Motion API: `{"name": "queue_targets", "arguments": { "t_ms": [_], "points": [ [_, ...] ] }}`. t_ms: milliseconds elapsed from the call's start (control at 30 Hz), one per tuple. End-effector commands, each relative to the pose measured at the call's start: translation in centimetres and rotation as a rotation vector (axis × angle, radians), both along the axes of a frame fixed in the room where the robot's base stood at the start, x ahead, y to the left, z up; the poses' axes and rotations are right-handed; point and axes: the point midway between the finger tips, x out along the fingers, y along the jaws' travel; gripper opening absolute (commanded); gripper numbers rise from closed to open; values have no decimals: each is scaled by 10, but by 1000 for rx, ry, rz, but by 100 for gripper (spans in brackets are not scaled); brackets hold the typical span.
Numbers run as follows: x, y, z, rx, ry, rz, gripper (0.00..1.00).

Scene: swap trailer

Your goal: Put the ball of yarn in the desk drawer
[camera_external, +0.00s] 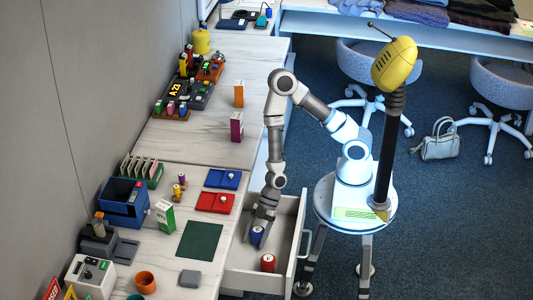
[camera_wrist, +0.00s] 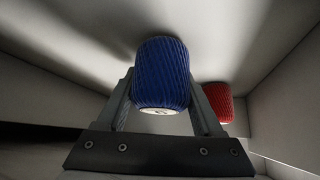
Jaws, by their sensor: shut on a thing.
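A blue ball of yarn (camera_wrist: 161,75), shaped like a ribbed spool, is between the fingers of my gripper (camera_wrist: 163,100) in the wrist view. In the external view the blue yarn (camera_external: 257,235) is inside the open desk drawer (camera_external: 240,281), under my gripper (camera_external: 262,222), which points down into it. My gripper is shut on the blue yarn. I cannot tell whether the yarn touches the drawer floor. A red ball of yarn (camera_external: 268,263) stands in the drawer nearer the front; it also shows in the wrist view (camera_wrist: 218,101), right of the blue one.
The drawer's front panel (camera_external: 301,240) and walls surround my gripper closely. The desk top (camera_external: 215,145) holds a green mat (camera_external: 200,239), red (camera_external: 215,202) and blue (camera_external: 221,178) trays, a grey block (camera_external: 190,279) and an orange cup (camera_external: 146,281). A handbag (camera_external: 441,140) lies on the carpet.

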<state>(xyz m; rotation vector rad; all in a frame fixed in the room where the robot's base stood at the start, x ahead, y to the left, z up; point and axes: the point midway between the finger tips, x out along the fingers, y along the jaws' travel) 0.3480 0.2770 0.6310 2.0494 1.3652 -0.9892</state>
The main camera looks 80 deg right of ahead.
Motion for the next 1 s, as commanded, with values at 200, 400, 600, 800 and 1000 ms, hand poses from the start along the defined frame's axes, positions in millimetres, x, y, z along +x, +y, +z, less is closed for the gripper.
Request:
{"name": "queue_targets", "arguments": {
  "t_ms": [200,400,600,800,1000],
  "points": [
    [0,0,-1,0,-1,1,5],
    [0,0,-2,0,0,0,90],
    [0,0,-2,0,0,0,98],
    [0,0,1,0,0,0,98],
    [-4,-16,25,-1,-2,-3,98]
  ]
}}
